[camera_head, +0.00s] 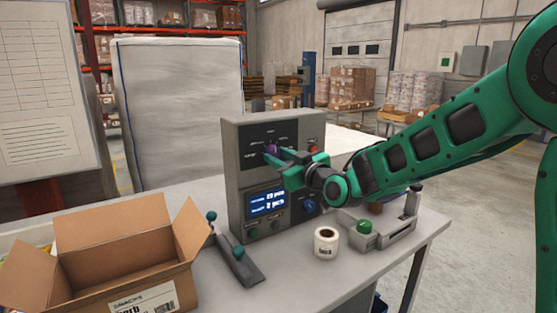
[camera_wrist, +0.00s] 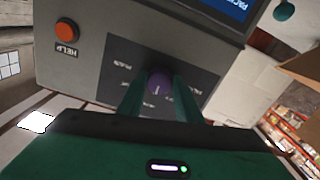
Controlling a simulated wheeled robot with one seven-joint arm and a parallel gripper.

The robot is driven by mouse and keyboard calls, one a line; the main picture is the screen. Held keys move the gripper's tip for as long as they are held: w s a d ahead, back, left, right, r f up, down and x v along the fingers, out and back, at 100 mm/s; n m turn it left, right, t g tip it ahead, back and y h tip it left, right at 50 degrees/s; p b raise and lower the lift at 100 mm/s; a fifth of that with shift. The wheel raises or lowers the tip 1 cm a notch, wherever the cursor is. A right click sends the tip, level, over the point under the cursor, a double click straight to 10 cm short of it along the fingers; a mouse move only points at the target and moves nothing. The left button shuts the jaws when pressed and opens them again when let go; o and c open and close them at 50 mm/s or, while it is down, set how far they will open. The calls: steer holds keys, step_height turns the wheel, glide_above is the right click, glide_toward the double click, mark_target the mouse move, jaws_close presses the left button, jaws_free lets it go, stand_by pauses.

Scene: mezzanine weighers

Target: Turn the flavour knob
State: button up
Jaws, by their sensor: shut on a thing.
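The flavour knob looks like the purple round knob (camera_wrist: 158,82) on the dark panel of a grey control box (camera_head: 233,190). In the head view the purple knob (camera_head: 271,149) is partly covered by my gripper's fingers. My gripper (camera_wrist: 160,90) has its two green fingers on either side of the knob and is shut on it. A pale pointer line shows on the knob's face. Printed labels ring the knob, but most are too small or hidden to read. My gripper (camera_head: 275,157) reaches the box from the right.
The box has a lit blue screen (camera_head: 267,204), a blue knob (camera_head: 309,206) and an orange HELP button (camera_wrist: 66,31). An open cardboard box (camera_head: 120,245), a label roll (camera_head: 326,242) and a device with a green knob (camera_head: 365,227) stand on the table.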

steer(key=o, duration=1)
steer(key=shift+o, duration=0.2)
steer(key=v, duration=1)
steer(key=shift+s+d, duration=0.3)
steer(key=shift+d, duration=0.05)
steer(key=shift+f, duration=0.1)
steer(key=s+d+f+m+g+h, duration=0.2)
steer(key=s+d+f+h, duration=0.15)
steer(key=d, duration=0.45)
steer(key=s+d+f+m+g+h, duration=0.25)
steer(key=d+f, duration=0.25)
steer(key=d, duration=0.4)
steer(key=s+d+f+m+g+h, duration=0.25)
steer(key=s+d+f, duration=0.2)
steer(key=d, duration=0.35)
steer(key=s+d+f+m+g, duration=0.1)
steer(key=s+d+m+g, duration=0.1)
steer(key=s, duration=0.7)
steer(key=s+d+f+m+g+h, duration=0.1)
steer(key=s+d+f+m+g, duration=0.1)
steer(key=s, duration=0.7)
steer(key=s+d+f+m+g, duration=0.1)
steer(key=s+d+m+g, duration=0.3)
steer(key=s+d, duration=0.3)
steer(key=shift+s+m, duration=0.4)
steer(key=shift+s, duration=0.65)
